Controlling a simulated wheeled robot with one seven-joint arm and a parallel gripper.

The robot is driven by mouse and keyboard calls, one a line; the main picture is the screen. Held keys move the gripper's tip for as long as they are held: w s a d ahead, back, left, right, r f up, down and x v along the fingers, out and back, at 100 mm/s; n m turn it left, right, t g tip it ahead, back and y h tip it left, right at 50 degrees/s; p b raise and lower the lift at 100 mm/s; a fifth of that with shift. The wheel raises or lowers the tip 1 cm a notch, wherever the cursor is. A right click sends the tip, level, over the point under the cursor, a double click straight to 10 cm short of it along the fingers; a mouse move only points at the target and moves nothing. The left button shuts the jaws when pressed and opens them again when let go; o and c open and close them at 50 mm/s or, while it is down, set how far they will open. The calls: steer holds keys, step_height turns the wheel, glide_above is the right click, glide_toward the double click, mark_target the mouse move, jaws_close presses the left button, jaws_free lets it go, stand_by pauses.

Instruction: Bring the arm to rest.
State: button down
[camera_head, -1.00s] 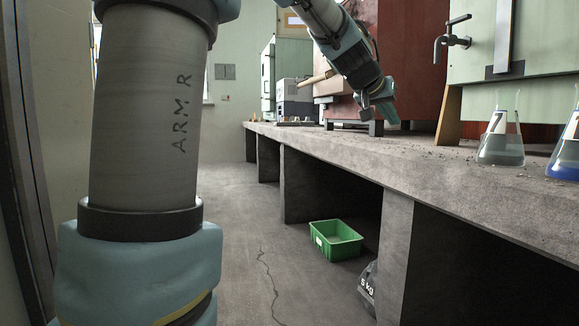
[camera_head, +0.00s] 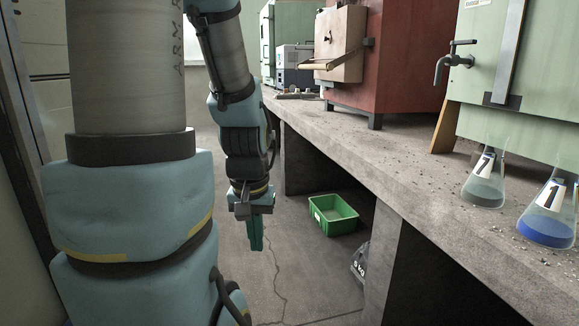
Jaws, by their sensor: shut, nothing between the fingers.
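My gripper (camera_head: 256,232) hangs at the end of my arm, left of the bench and over the floor. It points down, and its narrow teal fingers are together with nothing between them. The concrete bench (camera_head: 400,185) runs along the right, clear of the gripper. My upper arm, marked with black letters, fills the left of the view.
A green crate (camera_head: 331,231) stands on the floor right of my gripper, beside a dark weight bag (camera_head: 361,262). Two flasks, one with grey liquid (camera_head: 484,190) and one with blue (camera_head: 548,230), stand on the bench. A red cabinet (camera_head: 400,60) stands behind. The floor below my gripper is clear.

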step_height(320, 180, up, 32)
steer(key=p, duration=2.9)
steer(key=shift+p, duration=0.4)
steer(key=shift+f, duration=0.15)
